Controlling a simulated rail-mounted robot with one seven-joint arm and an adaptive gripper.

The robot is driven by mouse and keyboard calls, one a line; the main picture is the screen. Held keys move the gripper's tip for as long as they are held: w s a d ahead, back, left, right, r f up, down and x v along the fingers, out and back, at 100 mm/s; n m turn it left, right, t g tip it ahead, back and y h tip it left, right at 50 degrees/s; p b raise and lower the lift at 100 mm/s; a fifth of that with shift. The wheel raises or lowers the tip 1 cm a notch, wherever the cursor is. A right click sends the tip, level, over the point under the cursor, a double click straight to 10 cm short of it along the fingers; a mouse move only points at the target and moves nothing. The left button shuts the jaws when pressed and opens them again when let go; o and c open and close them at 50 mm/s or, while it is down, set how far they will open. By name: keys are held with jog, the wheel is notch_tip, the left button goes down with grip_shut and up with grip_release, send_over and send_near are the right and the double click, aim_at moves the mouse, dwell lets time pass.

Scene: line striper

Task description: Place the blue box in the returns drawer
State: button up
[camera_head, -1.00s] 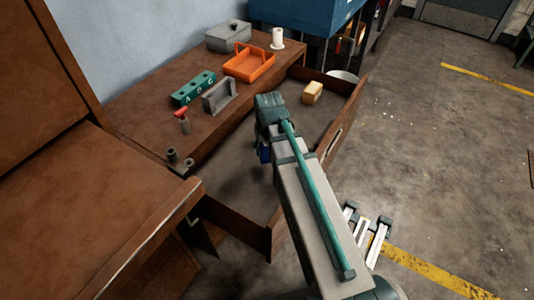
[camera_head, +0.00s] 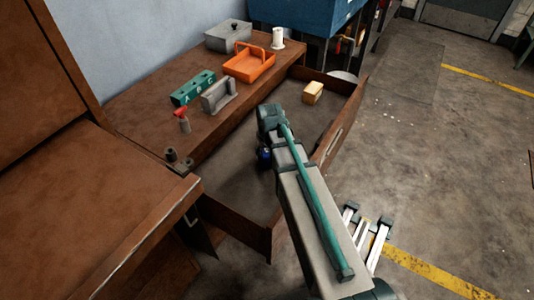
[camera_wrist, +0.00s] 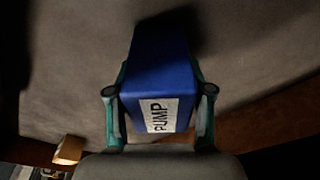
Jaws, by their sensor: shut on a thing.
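The blue box (camera_wrist: 160,70), with a white label reading "PUMP", is between the two fingers of my gripper (camera_wrist: 160,95) in the wrist view. My gripper is shut on it. In the head view only a small dark blue part of the box (camera_head: 264,154) shows beside my arm, which hides the rest. The open drawer (camera_head: 240,185) extends from the brown bench, and the box is over its floor. I cannot tell whether the box touches the floor; a dark shadow lies by its far end in the wrist view.
A yellow box (camera_head: 313,92) lies at the drawer's far end; it also shows in the wrist view (camera_wrist: 69,150). On the bench stand an orange tray (camera_head: 249,65), a green block (camera_head: 193,88), a grey holder (camera_head: 218,95) and a grey lidded box (camera_head: 228,36). The drawer's near part is clear.

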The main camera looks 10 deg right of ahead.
jog(key=shift+f, duration=0.15)
jog(key=o, duration=1.2)
jog(key=r, duration=0.4)
jog(key=s+r+p, duration=0.1)
jog(key=r, duration=0.7)
jog(key=shift+s+r+p, duration=0.15)
jog(key=shift+s+p, duration=0.15)
jog(key=shift+s, duration=0.1)
jog(key=shift+a, duration=0.1)
